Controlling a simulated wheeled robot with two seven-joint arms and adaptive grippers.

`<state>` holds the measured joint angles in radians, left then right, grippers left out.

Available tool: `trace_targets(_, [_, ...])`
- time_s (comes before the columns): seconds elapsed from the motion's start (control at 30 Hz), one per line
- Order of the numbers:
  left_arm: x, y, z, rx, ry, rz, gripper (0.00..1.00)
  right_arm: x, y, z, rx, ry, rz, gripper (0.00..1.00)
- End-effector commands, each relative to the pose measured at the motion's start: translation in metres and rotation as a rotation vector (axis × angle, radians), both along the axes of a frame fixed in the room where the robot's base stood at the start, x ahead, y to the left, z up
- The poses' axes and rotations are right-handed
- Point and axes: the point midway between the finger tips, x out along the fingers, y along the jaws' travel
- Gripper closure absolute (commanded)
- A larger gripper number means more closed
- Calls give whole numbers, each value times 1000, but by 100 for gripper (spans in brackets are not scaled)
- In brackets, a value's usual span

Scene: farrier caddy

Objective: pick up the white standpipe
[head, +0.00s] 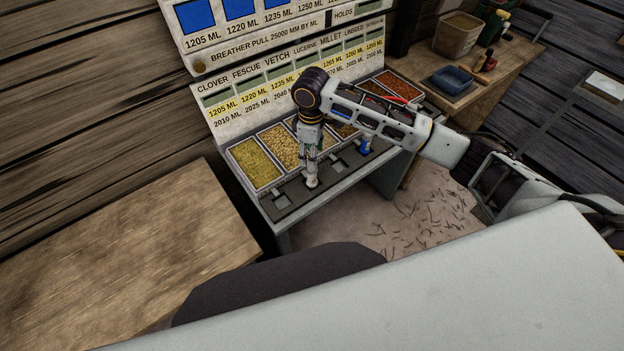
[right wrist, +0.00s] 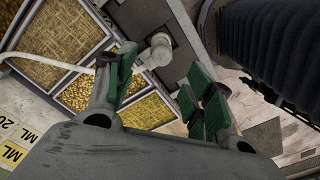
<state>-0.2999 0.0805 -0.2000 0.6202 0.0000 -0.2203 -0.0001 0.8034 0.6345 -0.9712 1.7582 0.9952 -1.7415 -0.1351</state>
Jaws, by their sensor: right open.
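The white standpipe (head: 312,181) stands on the dark panel along the front of the seed bench, directly below my right gripper (head: 310,160). In the right wrist view the standpipe (right wrist: 160,50) shows as a pale rounded fitting just beyond the fingertips, with a white hose-like length running off to the left. My right gripper (right wrist: 158,78) is open, its green-padded fingers apart, with nothing between them. I cannot tell whether the fingertips touch the standpipe. My left gripper is not in view.
Seed trays (head: 255,163) line the bench behind the panel, under a labelled board (head: 225,110). A blue fitting (head: 366,145) stands farther right on the panel. A side table (head: 500,70) holds a blue tub (head: 452,79) and a beige bin (head: 458,36). A bare wooden table (head: 120,245) is at left.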

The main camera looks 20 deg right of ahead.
Motion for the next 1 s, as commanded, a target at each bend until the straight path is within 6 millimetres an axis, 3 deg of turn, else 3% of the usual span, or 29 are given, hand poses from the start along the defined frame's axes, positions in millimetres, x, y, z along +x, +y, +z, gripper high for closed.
trace_targets(0.4, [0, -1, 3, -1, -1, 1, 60, 0, 0, -52, -1, 1, -1, 47])
trace_targets(1.0, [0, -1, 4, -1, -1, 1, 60, -1, -1, -63, -1, 1, -1, 47])
